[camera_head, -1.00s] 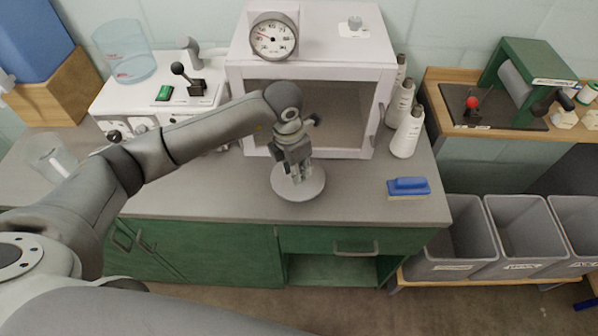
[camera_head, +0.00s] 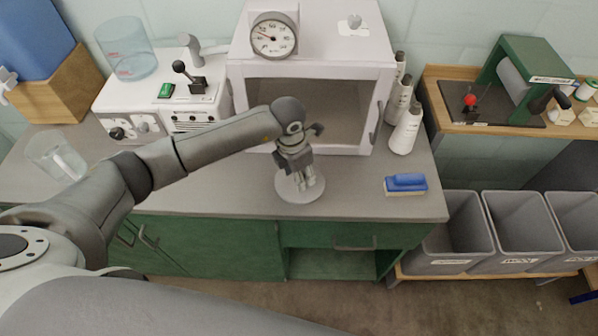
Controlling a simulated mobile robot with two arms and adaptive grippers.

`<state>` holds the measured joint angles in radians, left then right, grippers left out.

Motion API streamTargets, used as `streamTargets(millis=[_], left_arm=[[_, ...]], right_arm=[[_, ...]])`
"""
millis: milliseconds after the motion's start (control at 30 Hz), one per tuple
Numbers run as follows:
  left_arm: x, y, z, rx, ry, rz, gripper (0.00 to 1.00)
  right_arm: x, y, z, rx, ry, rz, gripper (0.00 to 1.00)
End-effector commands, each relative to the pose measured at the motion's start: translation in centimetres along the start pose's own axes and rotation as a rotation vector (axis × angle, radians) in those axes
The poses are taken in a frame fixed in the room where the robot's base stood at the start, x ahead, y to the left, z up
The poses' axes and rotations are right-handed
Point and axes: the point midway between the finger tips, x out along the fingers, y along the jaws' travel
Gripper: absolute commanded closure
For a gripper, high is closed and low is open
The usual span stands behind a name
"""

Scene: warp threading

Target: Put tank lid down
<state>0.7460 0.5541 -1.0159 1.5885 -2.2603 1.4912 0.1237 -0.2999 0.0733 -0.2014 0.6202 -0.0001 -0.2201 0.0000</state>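The tank lid (camera_head: 286,191) is a round pale grey disc near the middle of the grey counter, in front of the white cabinet. My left gripper (camera_head: 305,184) points down over the lid's middle, with its fingers close together and apparently shut on the lid's grip, which the fingers hide. The lid looks flat and at or very near the counter top; I cannot tell whether it touches. The clear bluish tank (camera_head: 127,52) stands open-topped on the white machine at the upper left. My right gripper is not in view.
A white cabinet (camera_head: 310,66) with a dial gauge (camera_head: 273,36) stands behind the lid. White bottles (camera_head: 405,130) and a blue brush (camera_head: 405,183) are to the right. A clear beaker (camera_head: 56,157) is at the left. The counter (camera_head: 350,198) between lid and brush is clear.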

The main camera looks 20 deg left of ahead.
Motion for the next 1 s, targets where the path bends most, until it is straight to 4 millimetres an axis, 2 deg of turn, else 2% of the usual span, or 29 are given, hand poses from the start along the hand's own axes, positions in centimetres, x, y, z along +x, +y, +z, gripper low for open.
streamTargets(millis=[300, 367, 800, 1000], left_arm=[[-0.5, 0.0, 0.1, 0.0, 0.0, 0.0, 0.55], [-0.9, 0.1, 0.1, 0.0, -0.004, 0.002, 0.55], [-9.7, 0.1, 0.1, 0.0, -0.004, 0.003, 0.55], [-11.9, 0.0, 0.0, -0.001, -0.001, 0.001, 0.55]], right_arm=[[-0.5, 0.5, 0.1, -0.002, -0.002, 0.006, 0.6], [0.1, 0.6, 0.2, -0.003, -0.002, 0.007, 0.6], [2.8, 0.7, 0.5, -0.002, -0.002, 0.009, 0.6], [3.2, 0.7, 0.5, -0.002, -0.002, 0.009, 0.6]])
